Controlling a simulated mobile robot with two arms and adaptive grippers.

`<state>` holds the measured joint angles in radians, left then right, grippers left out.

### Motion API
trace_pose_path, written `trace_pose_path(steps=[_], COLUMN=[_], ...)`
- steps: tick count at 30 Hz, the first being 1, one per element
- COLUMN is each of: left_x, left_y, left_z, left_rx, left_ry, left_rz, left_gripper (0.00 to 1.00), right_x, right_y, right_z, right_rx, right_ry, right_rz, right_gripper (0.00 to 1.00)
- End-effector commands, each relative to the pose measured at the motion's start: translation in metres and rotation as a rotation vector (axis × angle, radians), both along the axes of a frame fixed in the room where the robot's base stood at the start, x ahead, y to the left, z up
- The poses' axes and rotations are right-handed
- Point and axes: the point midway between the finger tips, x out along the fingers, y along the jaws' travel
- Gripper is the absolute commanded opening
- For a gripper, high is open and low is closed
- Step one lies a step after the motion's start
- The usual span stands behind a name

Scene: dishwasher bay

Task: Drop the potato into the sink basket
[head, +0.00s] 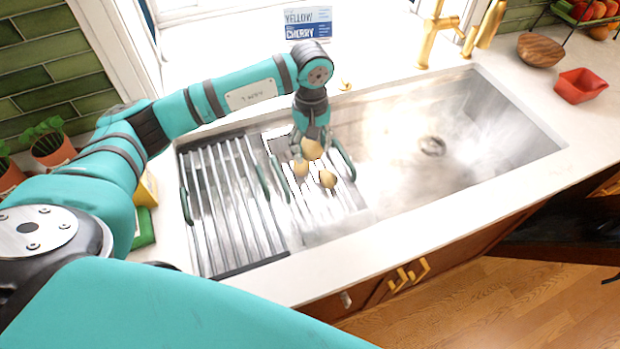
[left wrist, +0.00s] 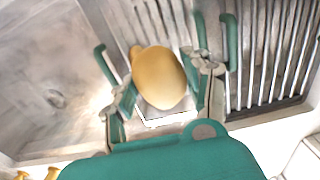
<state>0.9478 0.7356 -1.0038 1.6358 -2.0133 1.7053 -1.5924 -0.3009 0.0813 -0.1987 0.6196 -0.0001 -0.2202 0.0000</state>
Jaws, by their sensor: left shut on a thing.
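My left gripper (head: 311,138) is shut on a yellow-brown potato (head: 311,149) and points down over the sink basket. The held potato (left wrist: 160,77) fills the middle of the left wrist view, between the two fingers. The sink basket (head: 322,207) is a metal wire basket with green handles, set in the sink left of its middle. Two more potatoes, one on the left (head: 301,168) and one on the right (head: 328,180), show within the basket area below the gripper. The held potato hides part of the basket. My right gripper is not in view.
A metal roll-up rack (head: 222,200) covers the sink's left end. The sink's right side (head: 470,130) is empty around the drain. A gold faucet (head: 436,35) stands behind. A red bowl (head: 581,86) and a wooden bowl (head: 540,49) stand on the counter at right.

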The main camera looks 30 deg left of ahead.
Motion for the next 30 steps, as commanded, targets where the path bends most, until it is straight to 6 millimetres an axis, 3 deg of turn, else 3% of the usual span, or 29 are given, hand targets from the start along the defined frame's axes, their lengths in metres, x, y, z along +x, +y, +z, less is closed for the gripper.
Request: trace_pose_path(steps=[7,24,30], left_x=[0.016,0.016,0.016], left_y=[0.02,0.021,0.021], left_z=[-0.021,-0.075,-0.08], left_rx=[-0.002,-0.002,-0.001], left_ry=[0.0,0.0,-0.003], left_rz=[0.181,0.185,0.184], left_gripper=[0.14,0.14,0.14], right_x=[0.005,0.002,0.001], right_y=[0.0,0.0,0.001], right_z=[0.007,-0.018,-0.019], right_rx=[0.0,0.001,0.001], right_ry=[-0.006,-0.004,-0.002], right_rz=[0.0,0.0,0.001], right_gripper=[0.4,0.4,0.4])
